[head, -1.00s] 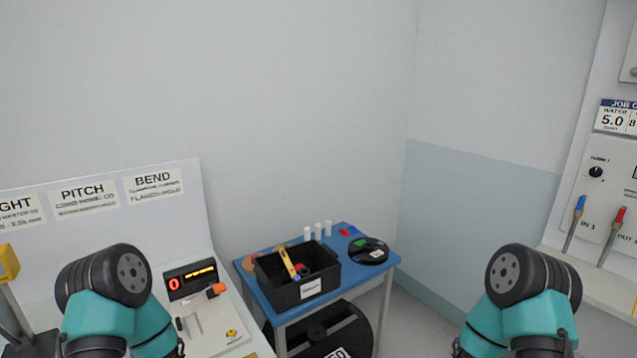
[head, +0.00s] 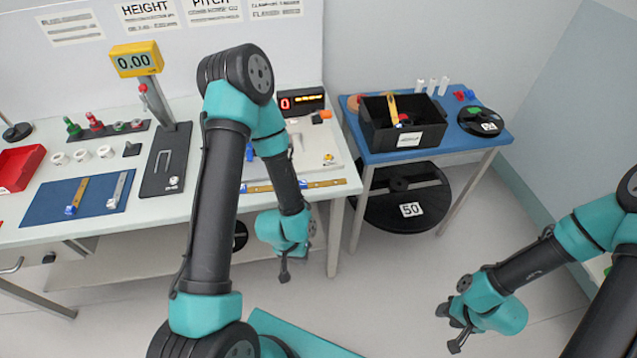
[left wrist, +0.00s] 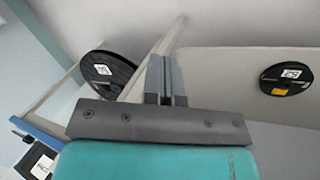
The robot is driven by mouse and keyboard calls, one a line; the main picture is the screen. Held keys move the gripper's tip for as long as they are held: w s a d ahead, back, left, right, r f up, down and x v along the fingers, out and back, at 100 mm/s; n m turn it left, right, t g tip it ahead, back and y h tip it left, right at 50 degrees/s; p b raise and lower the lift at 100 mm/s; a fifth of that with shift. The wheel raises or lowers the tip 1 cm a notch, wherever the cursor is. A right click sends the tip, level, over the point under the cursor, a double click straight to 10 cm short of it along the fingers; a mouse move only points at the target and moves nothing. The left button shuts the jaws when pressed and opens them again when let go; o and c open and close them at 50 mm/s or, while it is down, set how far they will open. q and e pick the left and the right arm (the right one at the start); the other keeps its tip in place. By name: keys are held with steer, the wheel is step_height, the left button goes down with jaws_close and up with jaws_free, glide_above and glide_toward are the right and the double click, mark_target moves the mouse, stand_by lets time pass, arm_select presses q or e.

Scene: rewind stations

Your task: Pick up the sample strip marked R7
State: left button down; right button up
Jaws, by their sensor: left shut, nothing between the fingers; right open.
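Several strips are in the head view, and I cannot read R7 on any of them. A yellow strip (head: 77,194) and a silver strip (head: 117,189) lie on the blue mat (head: 97,206) at the left. A long yellow strip (head: 325,184) lies along the bench's front edge, partly behind my left arm. Another yellow strip (head: 392,107) leans in the black bin (head: 410,138). My left gripper (head: 284,274) is shut and empty, in front of the bench; its fingers also show in the left wrist view (left wrist: 166,80). My right gripper (head: 452,330) is open and empty over the floor.
A blue side table (head: 445,147) holds the bin and a black reel (head: 481,121); a large reel marked 50 (head: 385,208) sits beneath. A yellow gauge reading 0.00 (head: 136,60) stands on the bench. A red tray (head: 20,168) is far left. The floor between my arms is clear.

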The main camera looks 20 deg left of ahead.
arm_select(q)
steer(key=c, duration=1.8)
jaws_free()
steer(key=o, duration=1)
steer(key=shift+c, duration=0.2)
